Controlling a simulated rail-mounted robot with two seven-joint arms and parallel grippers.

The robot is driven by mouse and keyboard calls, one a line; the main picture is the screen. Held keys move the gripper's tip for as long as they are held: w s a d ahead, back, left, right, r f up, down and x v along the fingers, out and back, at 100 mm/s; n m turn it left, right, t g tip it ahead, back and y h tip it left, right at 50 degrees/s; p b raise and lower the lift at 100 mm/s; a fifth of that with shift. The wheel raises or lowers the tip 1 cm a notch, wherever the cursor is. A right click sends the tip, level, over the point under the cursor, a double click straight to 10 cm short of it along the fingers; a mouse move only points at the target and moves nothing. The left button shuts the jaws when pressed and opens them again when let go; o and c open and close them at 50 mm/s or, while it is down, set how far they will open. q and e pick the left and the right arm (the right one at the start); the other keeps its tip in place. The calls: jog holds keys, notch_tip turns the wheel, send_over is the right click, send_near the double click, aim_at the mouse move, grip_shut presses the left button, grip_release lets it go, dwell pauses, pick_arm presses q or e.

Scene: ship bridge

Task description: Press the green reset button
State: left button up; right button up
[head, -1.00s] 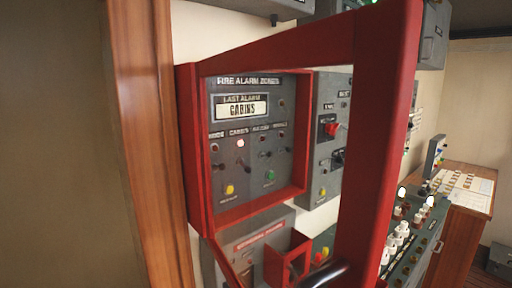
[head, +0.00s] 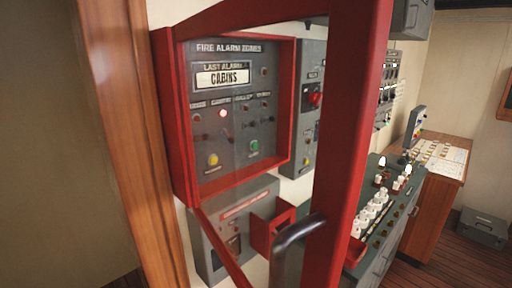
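The green button (head: 254,147) is at the lower right of the grey fire alarm panel (head: 235,140) in the head view. A yellow button (head: 213,159) sits to its left. The panel's display (head: 223,76) reads "CABINS" under "LAST ALARM", and a lamp (head: 222,113) in the row below glows pale red. A red box rim surrounds the panel. A large red door frame (head: 345,150) stands swung out towards me, and I see the panel through it. Neither of my grippers is in view.
A dark curved handle (head: 298,232) shows at the door frame's lower part. Below the panel is a grey box (head: 212,245) with a small red holder (head: 270,230). A console with white knobs (head: 372,212) stands at right. A wooden post (head: 130,130) is at left.

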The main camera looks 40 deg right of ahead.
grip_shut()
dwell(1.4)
